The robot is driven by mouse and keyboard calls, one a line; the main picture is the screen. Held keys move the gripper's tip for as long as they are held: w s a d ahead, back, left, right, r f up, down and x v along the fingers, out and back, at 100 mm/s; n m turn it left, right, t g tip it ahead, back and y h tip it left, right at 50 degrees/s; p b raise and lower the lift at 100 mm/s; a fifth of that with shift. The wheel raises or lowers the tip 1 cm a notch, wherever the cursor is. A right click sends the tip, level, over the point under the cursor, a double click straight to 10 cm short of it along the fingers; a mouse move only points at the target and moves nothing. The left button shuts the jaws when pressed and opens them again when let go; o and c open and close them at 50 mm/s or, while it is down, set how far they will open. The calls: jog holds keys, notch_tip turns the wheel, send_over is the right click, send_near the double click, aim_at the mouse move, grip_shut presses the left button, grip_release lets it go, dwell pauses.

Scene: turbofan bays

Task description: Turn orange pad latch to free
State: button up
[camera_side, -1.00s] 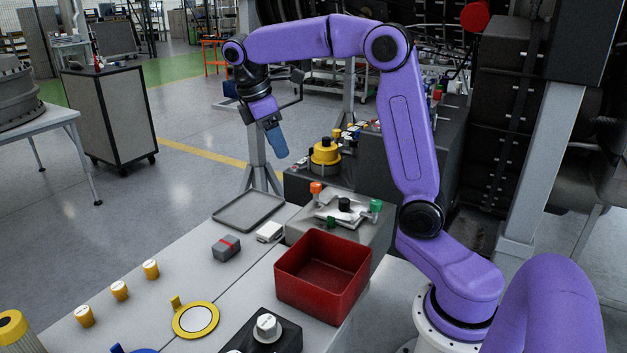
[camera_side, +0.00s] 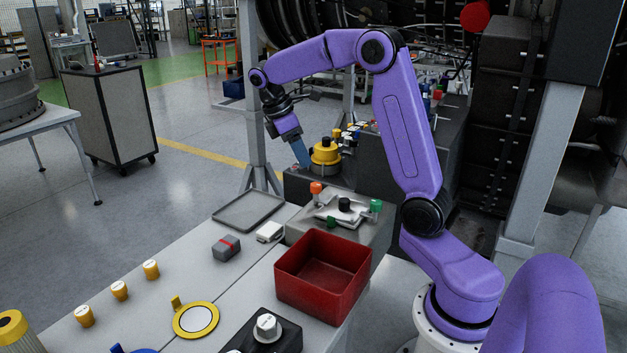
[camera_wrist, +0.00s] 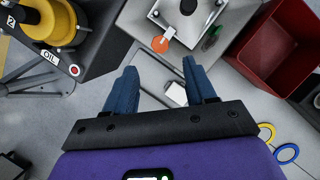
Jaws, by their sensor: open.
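The orange pad latch (camera_side: 316,187) stands at the left back corner of a grey block (camera_side: 365,228) in the side view. In the wrist view, the orange latch (camera_wrist: 160,44) lies just beyond my fingertips, near the middle of the gap. My gripper (camera_side: 304,164) is above and slightly left of the latch, tilted downward, apart from it. In the wrist view, my gripper (camera_wrist: 158,66) shows two blue fingers spread wide with nothing between them. Which way the latch is turned is too small to tell.
The grey block also carries a black knob (camera_side: 344,204) and green latches (camera_side: 376,205). A yellow cap (camera_side: 325,152) stands close behind my gripper. A red bin (camera_side: 322,275) is in front of the block. A shallow grey tray (camera_side: 248,225) lies to its left.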

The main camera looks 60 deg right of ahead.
aim_at(316, 184)
jog(key=x, duration=0.9)
grip_shut()
